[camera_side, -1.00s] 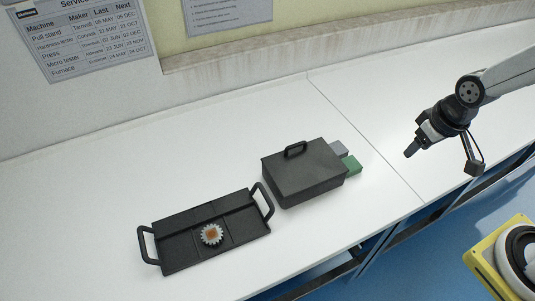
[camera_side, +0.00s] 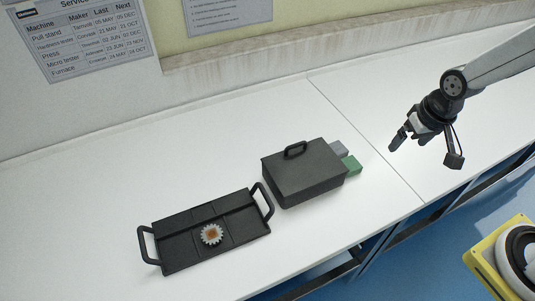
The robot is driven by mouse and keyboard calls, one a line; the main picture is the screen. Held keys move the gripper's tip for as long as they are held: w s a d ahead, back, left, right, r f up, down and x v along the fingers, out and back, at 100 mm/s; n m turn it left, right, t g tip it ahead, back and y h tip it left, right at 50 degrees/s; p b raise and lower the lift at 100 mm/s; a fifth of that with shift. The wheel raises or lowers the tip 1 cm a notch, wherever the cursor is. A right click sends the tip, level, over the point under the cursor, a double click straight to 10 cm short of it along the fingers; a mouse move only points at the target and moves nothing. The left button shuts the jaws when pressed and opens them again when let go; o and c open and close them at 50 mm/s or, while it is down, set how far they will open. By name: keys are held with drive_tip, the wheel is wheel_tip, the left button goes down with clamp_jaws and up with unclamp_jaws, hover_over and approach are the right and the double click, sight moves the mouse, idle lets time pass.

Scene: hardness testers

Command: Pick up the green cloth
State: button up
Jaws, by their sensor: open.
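The green cloth (camera_side: 351,164) is a small green patch at the right side of a dark box, beside a grey piece (camera_side: 338,149). The box hides part of the green cloth's left side. My gripper (camera_side: 398,140) is open and empty. It hangs above the white bench, to the right of the green cloth and apart from it.
The dark lidded box (camera_side: 303,174) has a handle on top. A black tray (camera_side: 180,243) with two side handles holds a white gear with an orange-brown centre (camera_side: 212,234). The bench (camera_side: 110,155) is clear behind the tray. A wall stands at the back.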

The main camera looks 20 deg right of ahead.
drive_tip(key=w+f+m+g, duration=0.1)
drive_tip(key=w+f+m, duration=0.5)
drive_tip(key=w+m, duration=0.2)
drive_tip(key=m+g, duration=0.1)
drive_tip(key=m, duration=0.7)
hover_over(350, 164)
wheel_tip(350, 164, down, 8)
drive_tip(key=shift+a+f, duration=0.1)
drive_tip(key=shift+f, duration=1.2)
